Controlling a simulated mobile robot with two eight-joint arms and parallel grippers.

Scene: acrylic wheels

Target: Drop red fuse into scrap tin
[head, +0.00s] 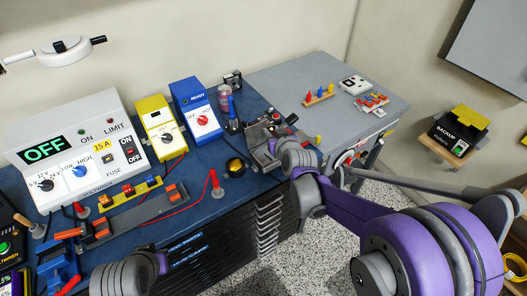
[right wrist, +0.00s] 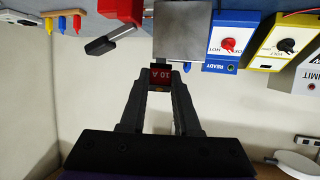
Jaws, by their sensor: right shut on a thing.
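My right gripper (right wrist: 160,92) is shut on the red fuse (right wrist: 161,77), marked "10 A", and holds it between its fingertips in the right wrist view. In the head view my right gripper (head: 268,152) is at the right end of the blue bench mat, beside the grey table; the fuse cannot be made out there. A grey square-faced thing (right wrist: 183,30) shows just past the fuse in the wrist view; I cannot tell whether it touches the fuse. I cannot clearly pick out the scrap tin. My left gripper is not in view; only part of my left arm shows.
A white supply (head: 75,150) reading "OFF", a yellow meter (head: 157,124) and a blue unit (head: 196,108) line the back. A reddish cylinder (head: 224,97) stands right of them. The grey table (head: 290,85) has free room beside coloured pegs (head: 319,95).

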